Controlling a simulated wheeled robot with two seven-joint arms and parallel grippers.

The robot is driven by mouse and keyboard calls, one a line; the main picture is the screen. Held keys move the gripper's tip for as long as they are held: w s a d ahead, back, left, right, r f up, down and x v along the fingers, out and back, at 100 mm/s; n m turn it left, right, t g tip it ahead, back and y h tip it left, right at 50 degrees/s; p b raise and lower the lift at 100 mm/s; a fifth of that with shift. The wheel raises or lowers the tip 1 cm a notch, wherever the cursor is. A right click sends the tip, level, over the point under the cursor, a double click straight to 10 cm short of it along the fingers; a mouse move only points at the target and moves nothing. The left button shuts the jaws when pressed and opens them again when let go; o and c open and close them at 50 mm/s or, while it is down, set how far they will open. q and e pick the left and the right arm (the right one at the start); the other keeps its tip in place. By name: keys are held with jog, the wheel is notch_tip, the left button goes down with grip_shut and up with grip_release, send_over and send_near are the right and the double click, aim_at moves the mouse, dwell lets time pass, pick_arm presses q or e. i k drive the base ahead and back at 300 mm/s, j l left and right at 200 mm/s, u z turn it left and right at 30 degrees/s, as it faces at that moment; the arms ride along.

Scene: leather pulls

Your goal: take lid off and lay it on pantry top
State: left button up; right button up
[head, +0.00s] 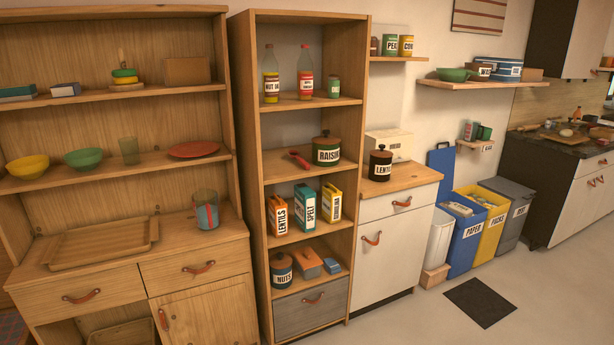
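Several lidded canisters are in the head view, and I cannot tell which lid is meant. A black canister labelled LENTI (379,165) stands upright on the wooden top (410,179) of a low white cabinet, its dark lid with a knob on. A green canister labelled RAISIN (326,151) stands on the tall shelf unit's middle shelf, with a brown lid on. A dark canister labelled NUTS (281,271) stands on a lower shelf, also lidded. The tall shelf unit's top board (300,15) shows at its front edge. Neither of my grippers is in view.
Bottles (270,75) and upright boxes (304,207) fill other shelves. A bread box (388,145) stands behind the black canister. The cabinet top is clear at its right. Bins (466,237) stand right of the cabinet. A dark mat (479,302) lies on the floor.

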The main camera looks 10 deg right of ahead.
aim_at(381, 152)
jog(key=i+l+z, duration=0.15)
jog(key=i+z, duration=0.2)
jog(key=i, duration=0.2)
jog(key=i+z, duration=0.35)
jog(key=i, duration=0.2)
jog(key=i+j+z, duration=0.1)
jog(key=i+z, duration=0.25)
jog(key=i, duration=0.2)
jog(key=i+l+u, duration=0.1)
jog(key=i+u, duration=0.15)
jog(key=i, duration=0.25)
jog(key=i+l+u, duration=0.25)
jog(key=i, duration=0.25)
